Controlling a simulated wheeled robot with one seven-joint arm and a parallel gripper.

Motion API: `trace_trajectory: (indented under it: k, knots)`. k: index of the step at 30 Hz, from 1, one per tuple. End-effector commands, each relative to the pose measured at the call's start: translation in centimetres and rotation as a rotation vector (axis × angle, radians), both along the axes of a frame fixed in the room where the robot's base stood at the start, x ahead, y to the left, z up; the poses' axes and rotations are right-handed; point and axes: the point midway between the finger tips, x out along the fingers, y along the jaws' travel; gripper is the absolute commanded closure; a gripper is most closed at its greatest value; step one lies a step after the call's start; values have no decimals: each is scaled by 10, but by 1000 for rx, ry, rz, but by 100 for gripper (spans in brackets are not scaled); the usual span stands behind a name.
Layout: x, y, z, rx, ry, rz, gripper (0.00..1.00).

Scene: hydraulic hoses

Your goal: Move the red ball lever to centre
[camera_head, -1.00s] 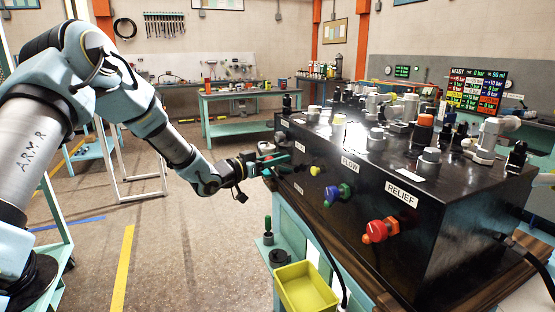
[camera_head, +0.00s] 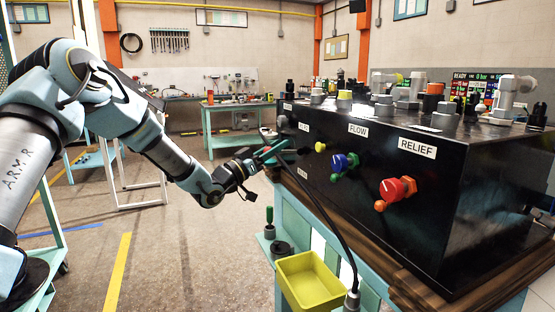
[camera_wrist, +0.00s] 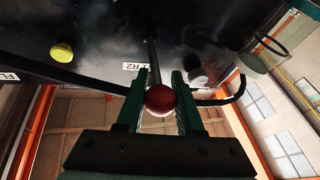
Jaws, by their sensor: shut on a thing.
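The red ball (camera_wrist: 160,99) of the lever sits between the green fingers of my gripper (camera_wrist: 160,104) in the wrist view. The fingers are shut on it. The lever's thin dark rod (camera_wrist: 152,58) runs from the ball to the black panel, next to a white label ending in R2. In the head view my gripper (camera_head: 268,156) is at the far left end of the black valve box (camera_head: 470,190). The ball is hidden there by the gripper.
The box front carries a yellow knob (camera_head: 320,147), a blue knob (camera_head: 342,162) and a red knob (camera_head: 396,188). A dark hose (camera_head: 325,220) hangs in front. A yellow bin (camera_head: 308,285) stands below. Open floor lies left.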

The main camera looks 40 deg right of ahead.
Motion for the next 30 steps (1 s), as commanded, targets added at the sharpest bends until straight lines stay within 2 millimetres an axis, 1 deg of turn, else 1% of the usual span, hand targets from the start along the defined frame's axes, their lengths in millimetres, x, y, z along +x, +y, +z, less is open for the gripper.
trace_trajectory:
  k: [1,8,19,20,27,30]
  knots:
    - [1,1,-9,-19,7,1,100]
    - [1,1,-9,-77,29,1,100]
    - [1,2,-7,-84,33,1,100]
    - [1,2,-7,-84,33,1,62]
    - [1,2,-7,-84,33,0,35]
    - [1,2,-7,-84,33,0,34]
